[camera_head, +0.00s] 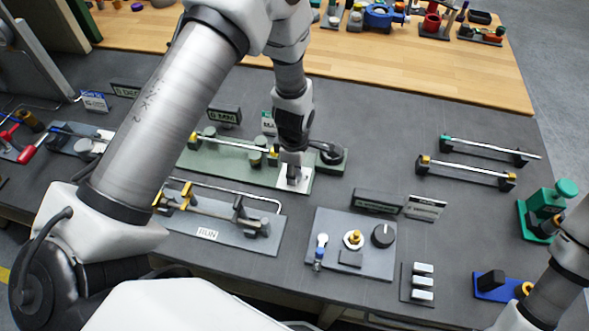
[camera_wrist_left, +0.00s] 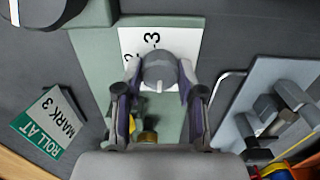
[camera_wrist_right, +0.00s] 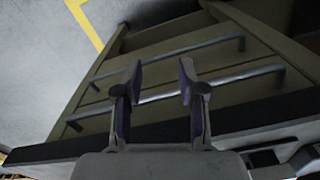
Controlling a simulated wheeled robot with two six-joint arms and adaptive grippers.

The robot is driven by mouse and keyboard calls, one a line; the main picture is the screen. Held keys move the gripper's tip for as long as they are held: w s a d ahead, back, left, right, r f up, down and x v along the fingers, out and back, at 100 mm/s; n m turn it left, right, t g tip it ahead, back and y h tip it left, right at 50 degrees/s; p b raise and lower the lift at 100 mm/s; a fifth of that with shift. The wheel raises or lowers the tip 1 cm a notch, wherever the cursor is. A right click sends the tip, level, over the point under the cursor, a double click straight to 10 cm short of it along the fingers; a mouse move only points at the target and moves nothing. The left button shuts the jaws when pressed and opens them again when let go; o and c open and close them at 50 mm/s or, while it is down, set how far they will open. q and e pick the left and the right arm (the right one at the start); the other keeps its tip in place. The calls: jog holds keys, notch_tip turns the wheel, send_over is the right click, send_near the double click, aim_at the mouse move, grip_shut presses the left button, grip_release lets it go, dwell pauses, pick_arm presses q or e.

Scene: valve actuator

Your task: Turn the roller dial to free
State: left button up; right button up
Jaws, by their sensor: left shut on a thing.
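The roller dial is a grey round knob (camera_wrist_left: 160,68) on a white plate (camera_wrist_left: 185,35) marked with 2 and 3. It sits at the right end of the green roller fixture (camera_head: 232,162). My left gripper (camera_wrist_left: 158,76) points down at the dial with its fingers on both sides of the knob, shut on it. In the head view the left gripper (camera_head: 292,172) covers most of the dial, and part of the white plate (camera_head: 300,185) shows. Any free mark is hidden or unreadable. My right gripper (camera_wrist_right: 160,72) is open and empty, away from the dial.
A card reading "ROLL AT MARK 3" (camera_wrist_left: 48,123) stands beside the green base. A fixture labelled RUN (camera_head: 230,238) and a panel with a black knob (camera_head: 382,235) lie nearer me. Below my right gripper are drawers with bar handles (camera_wrist_right: 210,85).

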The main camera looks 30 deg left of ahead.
pick_arm(q)
jog(key=shift+s+f, duration=0.1)
jog(key=shift+s, duration=0.05)
jog(key=o, duration=1.1)
jog(key=shift+o, duration=0.2)
notch_tip(320, 180, up, 12)
